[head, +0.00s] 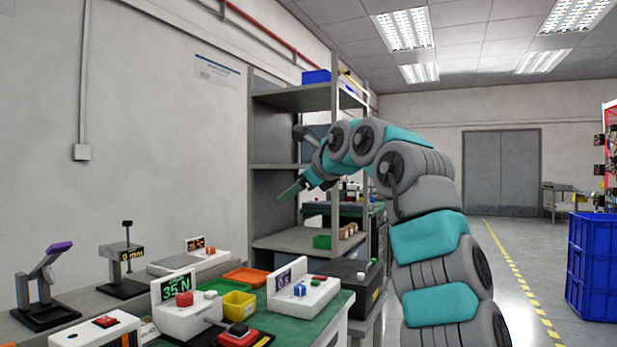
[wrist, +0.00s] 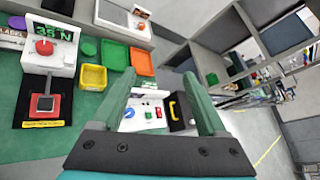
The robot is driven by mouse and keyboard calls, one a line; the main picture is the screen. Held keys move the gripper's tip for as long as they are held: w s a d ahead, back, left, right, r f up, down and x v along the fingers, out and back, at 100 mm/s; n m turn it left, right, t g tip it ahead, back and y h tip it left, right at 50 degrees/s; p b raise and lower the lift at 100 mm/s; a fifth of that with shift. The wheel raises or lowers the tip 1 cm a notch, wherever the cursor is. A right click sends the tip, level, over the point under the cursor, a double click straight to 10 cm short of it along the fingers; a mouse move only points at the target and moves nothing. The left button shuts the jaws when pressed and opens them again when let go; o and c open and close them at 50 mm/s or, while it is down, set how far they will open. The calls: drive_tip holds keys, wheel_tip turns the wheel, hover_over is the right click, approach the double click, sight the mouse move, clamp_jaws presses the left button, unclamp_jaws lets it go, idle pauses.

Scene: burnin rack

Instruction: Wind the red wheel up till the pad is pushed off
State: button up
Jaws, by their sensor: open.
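The red wheel (head: 184,299) is a small round knob on a white force unit (head: 190,318) with a green "35 N" display. It also shows in the wrist view (wrist: 45,47), at the left. Whether block and rod touch is unclear. My gripper (head: 291,190) is raised beyond the bench, well away from the wheel. Its green fingers (wrist: 160,74) are open and empty.
A yellow bin (head: 238,305) and an orange tray (head: 246,277) stand beside the force unit. Another white unit (head: 302,296) with a blue knob is to the right. A "0 mm" gauge stand (head: 122,272) and lever press (head: 44,290) are left. A grey shelf (head: 292,167) stands behind.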

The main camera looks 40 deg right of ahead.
drive_tip(key=shift+s+d+r+t+h, duration=0.15)
drive_tip(key=shift+s+d+r+h, duration=0.15)
drive_tip(key=shift+s+r, duration=0.3)
drive_tip(key=shift+s+d+r+t+h, duration=0.15)
drive_tip(key=shift+s+d+r+h, duration=0.15)
drive_tip(key=shift+r, duration=0.4)
